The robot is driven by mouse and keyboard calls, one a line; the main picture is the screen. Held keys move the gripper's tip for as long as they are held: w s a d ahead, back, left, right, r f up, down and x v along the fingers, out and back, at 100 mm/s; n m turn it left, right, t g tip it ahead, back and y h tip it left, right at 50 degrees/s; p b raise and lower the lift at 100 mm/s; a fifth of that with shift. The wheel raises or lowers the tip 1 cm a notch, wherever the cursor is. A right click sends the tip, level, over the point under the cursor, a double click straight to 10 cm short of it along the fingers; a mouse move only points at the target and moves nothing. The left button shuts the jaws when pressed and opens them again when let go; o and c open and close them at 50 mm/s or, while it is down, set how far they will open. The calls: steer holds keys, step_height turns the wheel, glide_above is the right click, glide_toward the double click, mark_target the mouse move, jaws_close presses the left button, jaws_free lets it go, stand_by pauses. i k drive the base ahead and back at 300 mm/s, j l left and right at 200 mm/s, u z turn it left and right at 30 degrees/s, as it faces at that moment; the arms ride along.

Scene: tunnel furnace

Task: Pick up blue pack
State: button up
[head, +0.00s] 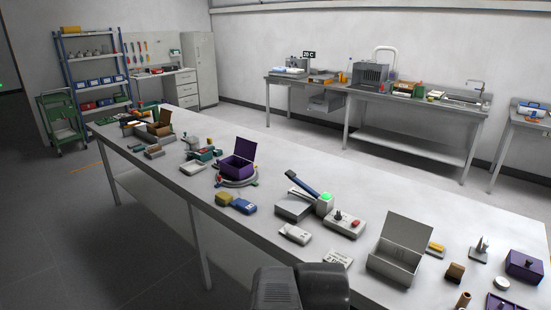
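A small blue pack (243,205) with a light mark on it lies flat near the front edge of the long grey table (185,206), left of the middle of the view. A yellow and grey pack (224,199) lies close beside it on the left. Dark parts of my arm show at the bottom edge, well to the right of the blue pack and nearer to me. My gripper's fingers do not show, and nothing is seen touching the blue pack.
A purple open box (237,168) on a round base stands behind the blue pack. A grey device with a blue lever (303,185) and a white control box (344,223) stand to its right. An open grey box (397,255) is farther right. Bare tabletop lies around the pack's front.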

mark_target(245, 205)
steer(key=i+j+u, duration=0.15)
steer(key=i, duration=0.25)
steer(key=i+j+u, duration=0.15)
steer(key=i+j, duration=0.15)
steer(key=i+j+u, duration=0.1)
steer(key=i, duration=0.45)
